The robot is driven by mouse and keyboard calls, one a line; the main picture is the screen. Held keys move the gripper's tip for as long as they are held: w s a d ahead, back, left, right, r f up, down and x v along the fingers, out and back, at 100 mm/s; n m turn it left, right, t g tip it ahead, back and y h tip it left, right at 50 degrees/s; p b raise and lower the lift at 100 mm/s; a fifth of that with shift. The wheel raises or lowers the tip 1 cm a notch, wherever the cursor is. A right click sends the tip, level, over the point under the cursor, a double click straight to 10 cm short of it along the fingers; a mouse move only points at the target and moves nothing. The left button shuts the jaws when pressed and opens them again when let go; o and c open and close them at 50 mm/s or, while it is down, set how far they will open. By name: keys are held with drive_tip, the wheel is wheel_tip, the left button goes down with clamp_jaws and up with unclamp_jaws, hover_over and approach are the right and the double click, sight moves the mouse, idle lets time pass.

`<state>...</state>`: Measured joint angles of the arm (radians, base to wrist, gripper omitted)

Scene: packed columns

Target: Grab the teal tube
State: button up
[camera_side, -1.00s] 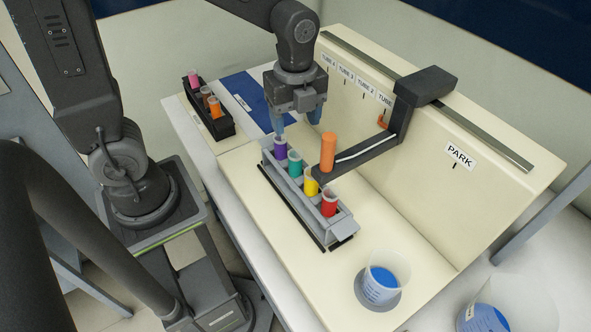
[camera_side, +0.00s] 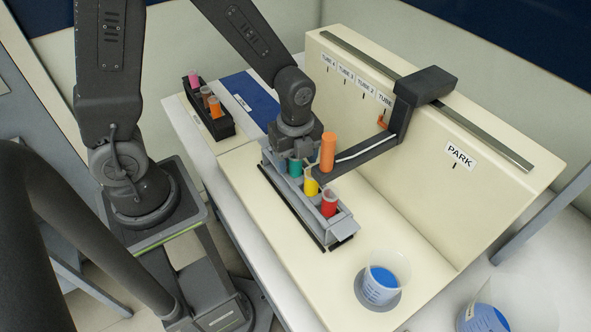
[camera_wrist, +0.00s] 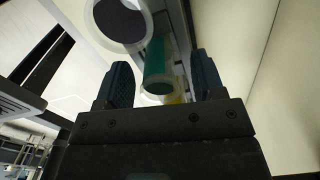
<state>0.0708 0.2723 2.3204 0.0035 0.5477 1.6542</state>
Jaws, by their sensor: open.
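The teal tube (camera_side: 295,168) stands in the grey rack (camera_side: 343,232), beside the yellow tube (camera_side: 311,184). My gripper (camera_side: 292,152) is low over the rack's far end, at the teal tube, and its fingertips are largely hidden. In the wrist view, the teal tube (camera_wrist: 156,64) shows between the two spread fingers of my gripper (camera_wrist: 162,78), with gaps on both sides. The fingers are open and not closed on it. A pale ring with a dark inside (camera_wrist: 118,18) is close by at the upper left.
The dark swing arm (camera_side: 385,142) with an orange cylinder (camera_side: 328,150) reaches over the rack, close beside my gripper. The red tube (camera_side: 329,203) stands at the near end. A beaker (camera_side: 381,278) stands to the right. A dark rack (camera_side: 216,125) of several tubes is at the back left.

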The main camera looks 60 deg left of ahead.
drive_tip(key=shift+c, duration=0.3)
drive_tip(key=c, duration=0.9)
drive_tip(key=shift+r, duration=0.15)
drive_tip(key=shift+c, duration=0.2)
